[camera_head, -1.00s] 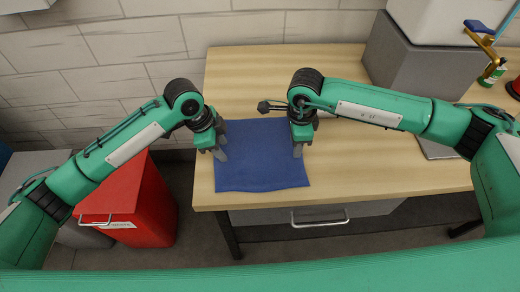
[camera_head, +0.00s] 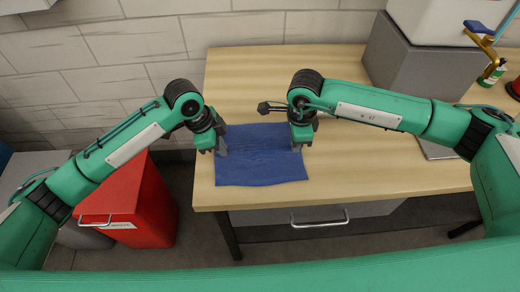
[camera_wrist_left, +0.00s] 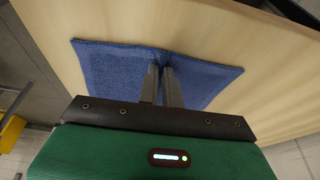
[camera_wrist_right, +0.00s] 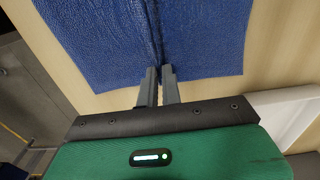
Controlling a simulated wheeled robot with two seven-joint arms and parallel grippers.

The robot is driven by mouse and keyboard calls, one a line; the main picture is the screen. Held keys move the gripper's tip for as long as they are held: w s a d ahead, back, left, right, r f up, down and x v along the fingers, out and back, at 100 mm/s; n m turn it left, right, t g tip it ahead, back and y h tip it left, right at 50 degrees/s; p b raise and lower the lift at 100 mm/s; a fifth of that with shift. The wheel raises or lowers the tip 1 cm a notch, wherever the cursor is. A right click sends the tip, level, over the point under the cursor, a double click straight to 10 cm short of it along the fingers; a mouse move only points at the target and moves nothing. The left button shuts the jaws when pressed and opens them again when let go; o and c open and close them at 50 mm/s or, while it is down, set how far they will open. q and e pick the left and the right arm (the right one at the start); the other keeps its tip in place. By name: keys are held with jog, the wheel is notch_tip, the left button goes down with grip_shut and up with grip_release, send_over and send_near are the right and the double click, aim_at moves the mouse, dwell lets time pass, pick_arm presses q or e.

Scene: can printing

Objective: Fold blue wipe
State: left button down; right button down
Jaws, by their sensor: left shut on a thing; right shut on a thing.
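The blue wipe (camera_head: 258,165) lies spread on the wooden table near its front left corner. My left gripper (camera_head: 222,150) is shut on the wipe's left edge; in the left wrist view the cloth (camera_wrist_left: 115,68) puckers into a ridge at the fingertips (camera_wrist_left: 161,70). My right gripper (camera_head: 297,146) is shut on the wipe's right edge; in the right wrist view a crease in the cloth (camera_wrist_right: 95,45) runs away from the fingertips (camera_wrist_right: 157,72). The cloth spans between both grippers. The part right under the fingers is hidden.
The wooden table (camera_head: 370,165) is clear to the right of the wipe. A grey box (camera_head: 410,60) stands at the back right, with a green bottle (camera_head: 493,74) beside it. A red bin (camera_head: 130,205) stands on the floor left of the table.

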jog(key=shift+r, duration=0.1)
